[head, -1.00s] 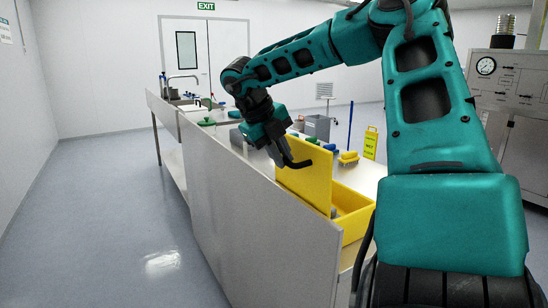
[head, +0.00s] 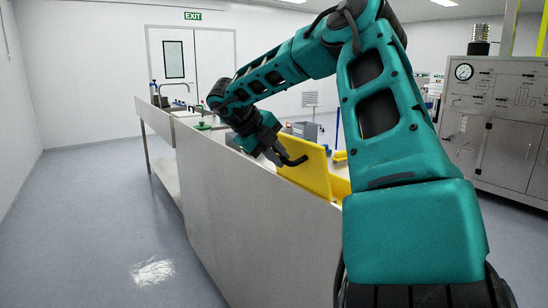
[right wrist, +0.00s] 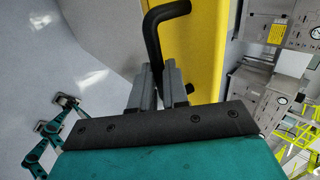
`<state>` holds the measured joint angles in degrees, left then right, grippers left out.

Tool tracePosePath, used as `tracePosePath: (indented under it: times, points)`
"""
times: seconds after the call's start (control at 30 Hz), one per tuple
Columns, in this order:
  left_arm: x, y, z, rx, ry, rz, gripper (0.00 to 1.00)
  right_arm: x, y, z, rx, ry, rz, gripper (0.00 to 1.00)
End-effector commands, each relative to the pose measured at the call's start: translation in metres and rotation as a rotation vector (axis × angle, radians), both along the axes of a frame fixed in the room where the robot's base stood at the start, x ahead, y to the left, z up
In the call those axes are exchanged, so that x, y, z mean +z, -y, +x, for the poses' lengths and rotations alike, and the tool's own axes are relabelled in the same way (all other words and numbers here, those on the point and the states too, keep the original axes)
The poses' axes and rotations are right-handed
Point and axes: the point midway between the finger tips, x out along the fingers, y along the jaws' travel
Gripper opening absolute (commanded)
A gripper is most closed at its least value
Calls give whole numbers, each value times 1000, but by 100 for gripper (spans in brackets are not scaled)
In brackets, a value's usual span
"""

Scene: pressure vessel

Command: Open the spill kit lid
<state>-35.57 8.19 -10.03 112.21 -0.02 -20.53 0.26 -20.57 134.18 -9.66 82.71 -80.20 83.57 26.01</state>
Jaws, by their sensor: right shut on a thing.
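The spill kit is a yellow box (head: 341,186) on the bench, partly hidden by my right arm and the bench's side panel. Its yellow lid (head: 312,176) stands raised at the box's left side, open and steeply tilted. A black bent handle (head: 297,161) sticks out from the lid. My right gripper (head: 277,152) is at the lid's outer left face, shut on the handle. In the right wrist view the fingers (right wrist: 158,92) close around the lower part of the handle (right wrist: 155,32), beside the yellow lid (right wrist: 205,45). My left gripper is not seen.
A tall grey panel (head: 235,205) closes the near side of the bench. The floor (head: 90,220) to the left is clear. A steel cabinet with a gauge (head: 497,120) stands at the right. My right arm covers much of the bench.

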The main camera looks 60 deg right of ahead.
Motion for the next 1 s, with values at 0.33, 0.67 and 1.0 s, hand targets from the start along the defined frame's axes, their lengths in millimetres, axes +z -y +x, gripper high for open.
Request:
tracePosePath:
  times: [0.33,0.67,1.0]
  points:
    - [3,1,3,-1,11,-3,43,-9,1,-3,-9,-13,5,0]
    - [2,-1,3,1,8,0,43,-9,1,-3,-7,-11,6,24]
    - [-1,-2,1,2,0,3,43,-4,1,-1,-2,-5,-2,40]
